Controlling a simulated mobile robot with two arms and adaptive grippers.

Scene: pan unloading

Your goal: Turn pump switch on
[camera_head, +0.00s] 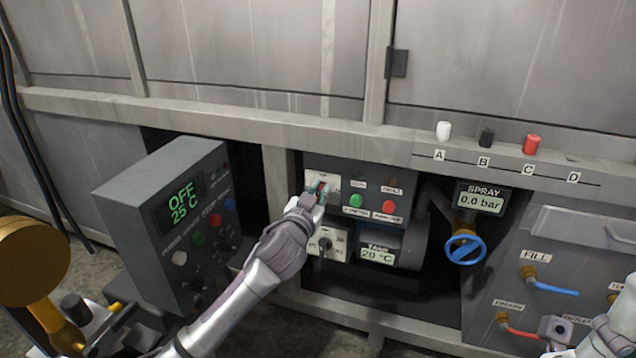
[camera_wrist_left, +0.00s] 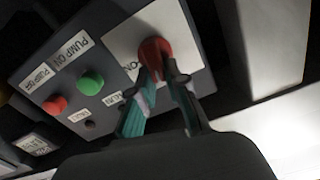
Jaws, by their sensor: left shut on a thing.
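The red switch knob (camera_wrist_left: 154,48) sits on a white plate (camera_wrist_left: 168,20) on the dark control panel, in the left wrist view. My left gripper (camera_wrist_left: 165,78) has its two fingertips closed around this knob. In the head view my left gripper (camera_head: 318,190) reaches the upper left of the control panel (camera_head: 340,166) and covers most of the knob. Beside the plate are a green button (camera_wrist_left: 91,82) with a "PUMP ON" label and a red button (camera_wrist_left: 55,105). My right gripper's fingers do not show; only part of my right arm shows at the lower right.
A grey box (camera_head: 150,190) at the left reads "OFF 25°C". Below the panel are a black knob (camera_head: 325,244) and a tank display (camera_head: 378,254). A blue valve wheel (camera_head: 464,248) stands to the right under the spray display (camera_head: 480,198), which reads 0.0 bar. A metal ledge (camera_head: 230,124) runs above.

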